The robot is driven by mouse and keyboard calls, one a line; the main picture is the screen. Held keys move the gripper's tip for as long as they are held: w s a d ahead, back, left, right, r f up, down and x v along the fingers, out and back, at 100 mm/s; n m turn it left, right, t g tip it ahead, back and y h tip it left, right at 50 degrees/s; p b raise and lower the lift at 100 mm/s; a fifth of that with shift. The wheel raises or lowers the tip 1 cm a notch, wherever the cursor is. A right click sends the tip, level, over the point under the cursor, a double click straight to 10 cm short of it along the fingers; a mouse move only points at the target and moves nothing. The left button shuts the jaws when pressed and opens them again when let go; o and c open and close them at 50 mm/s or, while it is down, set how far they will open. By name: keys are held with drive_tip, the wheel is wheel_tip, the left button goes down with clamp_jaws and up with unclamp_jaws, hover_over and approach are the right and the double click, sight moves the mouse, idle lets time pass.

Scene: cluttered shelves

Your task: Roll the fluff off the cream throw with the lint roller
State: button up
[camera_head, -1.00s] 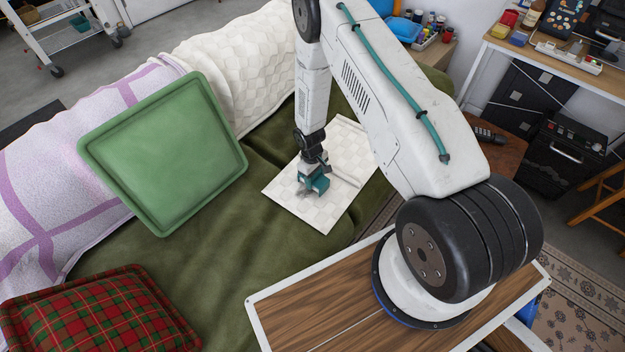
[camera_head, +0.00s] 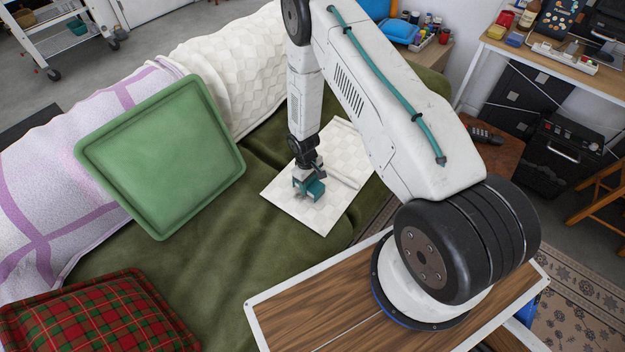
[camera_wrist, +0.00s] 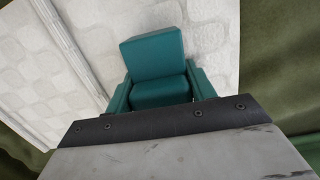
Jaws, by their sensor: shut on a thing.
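The cream throw (camera_head: 338,147) lies flat on the green sofa seat, pale with a checked pattern and a ridge or fold along its right part. It also fills much of the wrist view (camera_wrist: 45,60). My gripper (camera_head: 309,189) is low over the lower middle of the throw. In the wrist view, its teal fingers (camera_wrist: 160,92) are on both sides of a teal block, which I take to be part of the lint roller (camera_wrist: 153,58). The rest of the roller is hidden, and I cannot tell whether it touches the cloth. I cannot make out any fluff.
A green cushion (camera_head: 160,155) leans at the left, with a red tartan cushion (camera_head: 95,315) below it. A cream checked cover (camera_head: 225,65) and a purple-striped blanket (camera_head: 35,180) drape the sofa back. Bare green seat (camera_head: 225,260) lies left of the throw.

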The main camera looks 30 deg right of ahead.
drive_tip(key=shift+s+a, duration=0.55)
drive_tip(key=shift+a, duration=0.55)
drive_tip(key=shift+s+a, duration=0.6)
drive_tip(key=shift+a, duration=0.45)
drive_tip(key=shift+s+a, duration=0.55)
drive_tip(key=shift+a, duration=0.55)
drive_tip(key=shift+w+r, duration=0.1)
drive_tip(key=shift+r, duration=0.3)
wheel_tip(320, 180, up, 6)
drive_tip(key=shift+r, duration=0.15)
drive_tip(key=shift+w, duration=0.1)
